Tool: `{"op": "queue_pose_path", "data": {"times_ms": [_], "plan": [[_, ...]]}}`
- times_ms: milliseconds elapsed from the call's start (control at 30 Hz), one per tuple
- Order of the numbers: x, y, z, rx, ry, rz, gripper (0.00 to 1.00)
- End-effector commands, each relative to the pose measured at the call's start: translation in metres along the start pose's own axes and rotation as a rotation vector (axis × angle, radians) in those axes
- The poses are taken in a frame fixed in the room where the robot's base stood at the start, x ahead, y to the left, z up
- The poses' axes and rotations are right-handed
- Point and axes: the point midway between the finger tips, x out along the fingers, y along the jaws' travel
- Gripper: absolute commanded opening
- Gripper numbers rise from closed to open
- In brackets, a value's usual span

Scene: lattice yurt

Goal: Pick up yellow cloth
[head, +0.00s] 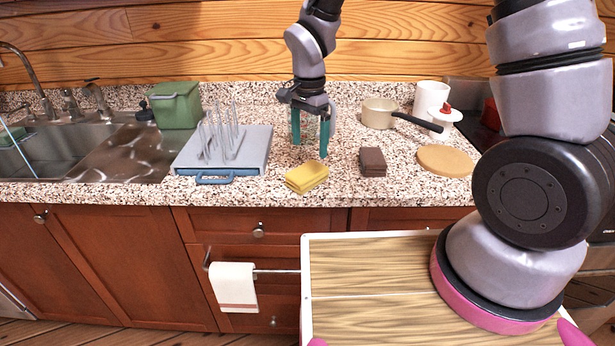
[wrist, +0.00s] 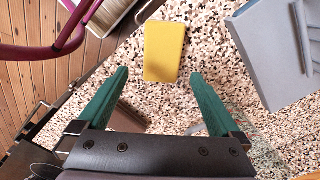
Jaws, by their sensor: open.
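The yellow cloth (head: 307,177) lies folded into a small block on the speckled counter near its front edge. In the wrist view the yellow cloth (wrist: 164,52) lies flat beyond the fingertips, roughly centred between them. My gripper (head: 311,150) is above the counter, just behind the cloth in the head view, with its teal fingers pointing down. In the wrist view my gripper (wrist: 160,76) is open with nothing between its fingers. The gripper and the cloth are apart.
A brown block (head: 373,161) sits right of the cloth. A grey dish rack (head: 246,151) stands left. A saucepan (head: 379,113), a round wooden board (head: 445,160) and a green container (head: 175,106) are also on the counter. A sink (head: 65,152) is far left.

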Motion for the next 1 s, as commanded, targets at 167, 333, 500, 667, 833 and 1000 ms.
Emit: {"op": "queue_pose_path", "data": {"times_ms": [167,333,500,667,833,1000], "plan": [[0.030,0.001,0.000,-0.001,-0.001,0.003,1.00],[0.043,0.000,0.000,0.000,-0.001,0.001,1.00],[0.064,-0.002,0.003,-0.001,-0.002,0.003,1.00],[0.086,-0.003,0.003,-0.001,-0.002,0.002,1.00],[0.094,-0.004,0.003,0.001,-0.001,-0.001,1.00],[0.094,-0.004,0.003,0.000,-0.001,-0.001,1.00]]}}
